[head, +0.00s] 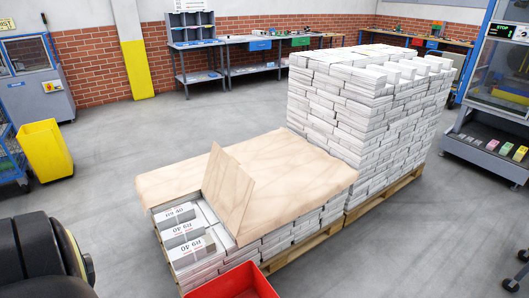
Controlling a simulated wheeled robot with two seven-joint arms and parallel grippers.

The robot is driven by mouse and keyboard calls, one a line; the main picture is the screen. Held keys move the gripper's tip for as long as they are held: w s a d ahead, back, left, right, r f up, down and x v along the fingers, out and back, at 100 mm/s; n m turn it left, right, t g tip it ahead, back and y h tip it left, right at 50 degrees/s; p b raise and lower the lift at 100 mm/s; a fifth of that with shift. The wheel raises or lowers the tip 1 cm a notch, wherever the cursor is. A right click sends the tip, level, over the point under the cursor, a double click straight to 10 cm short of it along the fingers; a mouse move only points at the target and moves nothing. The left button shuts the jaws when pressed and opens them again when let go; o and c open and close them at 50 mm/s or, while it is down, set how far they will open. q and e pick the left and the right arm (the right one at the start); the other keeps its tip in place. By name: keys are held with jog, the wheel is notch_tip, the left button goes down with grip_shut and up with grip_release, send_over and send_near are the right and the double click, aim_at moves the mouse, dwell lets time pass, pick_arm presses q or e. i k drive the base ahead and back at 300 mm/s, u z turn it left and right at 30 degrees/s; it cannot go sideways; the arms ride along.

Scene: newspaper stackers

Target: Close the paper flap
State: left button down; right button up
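The brown paper flap (229,187) stands folded up and tilted at the front left of a low pallet stack. It joins the brown paper sheet (290,165) that covers the rest of the stack's top. Beneath the raised flap, white newspaper bundles (188,235) marked with "40" lie uncovered at the front left corner. Neither gripper shows in the head view.
A tall stack of white bundles (340,110) stands behind right, on a wooden pallet (385,197). A red bin (233,284) is at the front edge. A yellow bin (45,150) stands at left. Grey floor is clear left of the stack.

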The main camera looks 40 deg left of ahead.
aim_at(229, 187)
jog(key=i, duration=2.9)
jog(key=u, duration=3.2)
jog(key=i, duration=0.7)
jog(key=u, duration=4.3)
